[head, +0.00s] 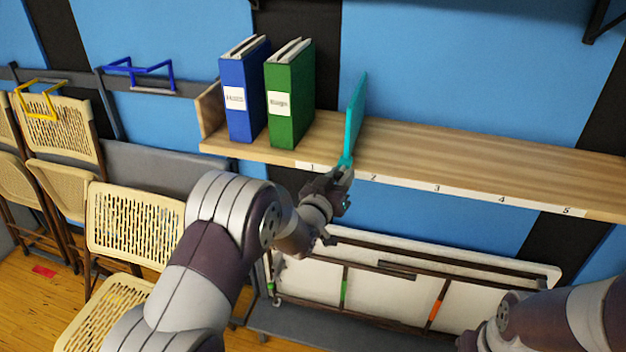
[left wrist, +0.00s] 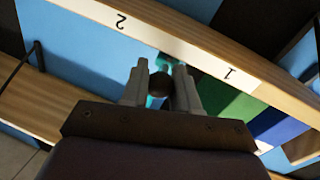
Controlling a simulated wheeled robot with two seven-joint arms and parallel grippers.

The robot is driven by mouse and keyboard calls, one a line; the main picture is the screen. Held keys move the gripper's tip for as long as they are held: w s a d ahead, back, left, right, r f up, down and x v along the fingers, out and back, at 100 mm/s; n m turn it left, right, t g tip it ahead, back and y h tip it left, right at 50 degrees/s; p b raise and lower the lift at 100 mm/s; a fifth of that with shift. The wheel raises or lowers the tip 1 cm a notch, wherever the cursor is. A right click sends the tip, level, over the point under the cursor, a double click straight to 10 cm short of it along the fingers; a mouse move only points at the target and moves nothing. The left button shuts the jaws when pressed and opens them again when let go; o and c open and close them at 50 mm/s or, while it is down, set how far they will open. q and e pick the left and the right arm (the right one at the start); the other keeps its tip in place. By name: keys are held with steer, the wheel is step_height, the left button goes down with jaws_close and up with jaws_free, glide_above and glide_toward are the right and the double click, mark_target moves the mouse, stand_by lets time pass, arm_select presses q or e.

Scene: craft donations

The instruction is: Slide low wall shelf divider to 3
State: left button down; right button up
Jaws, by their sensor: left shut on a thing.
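The low wall shelf (head: 460,165) is a light wood board with number labels 1 to 5 along its front edge. The teal divider (head: 356,112) stands upright on it, between labels 1 and 2. Label 3 (head: 437,188) is farther right. My left gripper (head: 344,170) is at the divider's front lower end, shut on it. In the left wrist view the fingers (left wrist: 163,85) close around a dark round knob with teal (left wrist: 155,101) beside it, just below the shelf edge between labels 1 and 2. My right arm shows at the lower right; its gripper is out of frame.
A blue binder (head: 240,95) and a green binder (head: 288,100) stand left of the divider. The shelf right of the divider is bare. Folding chairs (head: 130,225) stand at the left. A folded white table (head: 390,290) leans below the shelf.

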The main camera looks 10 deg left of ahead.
arm_select(q)
steer(key=d+b, duration=0.4)
steer(key=d, duration=1.8)
steer(key=shift+s+f, duration=0.2)
steer(key=shift+s, duration=0.25)
steer(key=shift+d, duration=0.1)
steer(key=c, duration=0.9)
jaws_free()
steer(key=shift+r, duration=0.1)
steer(key=b+v, duration=0.3)
steer(key=v, duration=0.9)
steer(key=shift+s, duration=0.35)
